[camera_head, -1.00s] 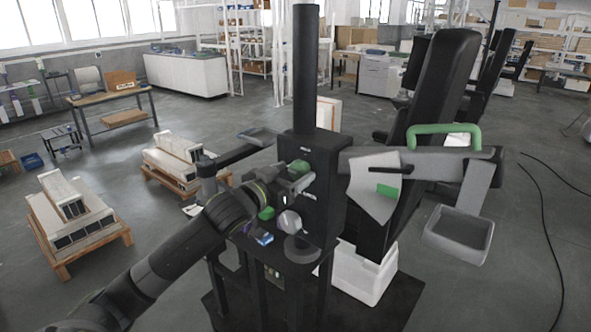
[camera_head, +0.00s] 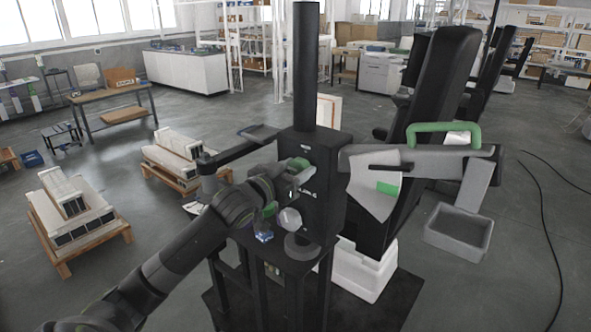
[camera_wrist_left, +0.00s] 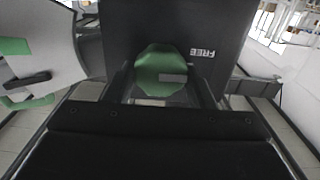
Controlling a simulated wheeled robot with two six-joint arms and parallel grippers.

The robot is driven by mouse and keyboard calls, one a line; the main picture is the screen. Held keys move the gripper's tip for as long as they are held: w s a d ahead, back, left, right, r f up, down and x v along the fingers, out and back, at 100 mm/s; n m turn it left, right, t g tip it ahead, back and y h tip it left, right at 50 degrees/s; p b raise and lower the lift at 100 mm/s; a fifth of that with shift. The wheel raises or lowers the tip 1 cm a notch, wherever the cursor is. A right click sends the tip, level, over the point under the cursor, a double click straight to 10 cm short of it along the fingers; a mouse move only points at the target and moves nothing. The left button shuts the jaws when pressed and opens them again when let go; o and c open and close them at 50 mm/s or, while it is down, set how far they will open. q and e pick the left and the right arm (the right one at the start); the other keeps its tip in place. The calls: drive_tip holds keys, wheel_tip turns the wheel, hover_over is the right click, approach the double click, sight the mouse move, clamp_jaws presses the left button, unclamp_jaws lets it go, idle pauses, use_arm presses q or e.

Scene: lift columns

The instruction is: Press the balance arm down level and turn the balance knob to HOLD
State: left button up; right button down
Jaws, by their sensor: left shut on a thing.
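The green balance knob (camera_head: 299,163) sits on the front of the black column box (camera_head: 325,195). My left gripper (camera_head: 296,180) is shut on it. In the left wrist view the knob (camera_wrist_left: 160,72) fills the gap between the two fingers, beside the word FREE, which appears upside down. The HOLD label cannot be read. The grey balance arm (camera_head: 425,163) runs right from the box and looks about level, with a green handle (camera_head: 445,128) on top. A grey sector plate (camera_head: 368,190) with a green patch hangs below it. My right gripper is not in view.
A black table-like stand (camera_head: 283,262) with a round grey dial is below the box. Pallets with white boxes (camera_head: 75,212) stand on the left floor. Dark cables lie on the right floor.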

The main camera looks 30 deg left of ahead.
use_arm(q)
drive_tip(key=m, duration=0.4)
drive_tip(key=shift+d, duration=0.1)
drive_tip(key=shift+m+b, duration=0.35)
drive_tip(key=shift+m, duration=1.45)
drive_tip(key=o, duration=0.9)
drive_tip(key=shift+o, duration=0.2)
